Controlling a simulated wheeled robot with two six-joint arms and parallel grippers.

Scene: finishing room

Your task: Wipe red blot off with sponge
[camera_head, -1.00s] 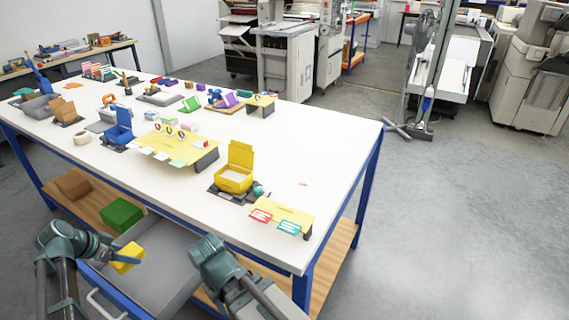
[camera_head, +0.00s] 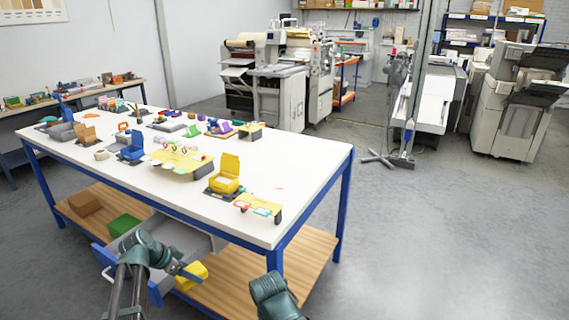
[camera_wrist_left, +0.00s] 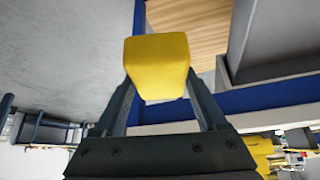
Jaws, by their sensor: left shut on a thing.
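The red blot (camera_head: 280,188) is a small faint mark on the white top of the worktable (camera_head: 310,160), near its right end. My left gripper (camera_head: 190,271) is shut on the yellow sponge (camera_head: 196,277), low in front of the table and below its top. In the left wrist view the sponge (camera_wrist_left: 157,66) sits between both fingers. The sponge is well apart from the blot. Of my right arm only a dark green link shows at the bottom; its gripper is not visible.
An open grey drawer (camera_head: 172,238) juts out under the table's front. A yellow box (camera_head: 226,178) and a yellow card stand (camera_head: 260,205) are near the blot. Several items crowd the table's left. The floor (camera_head: 420,240) at right is clear.

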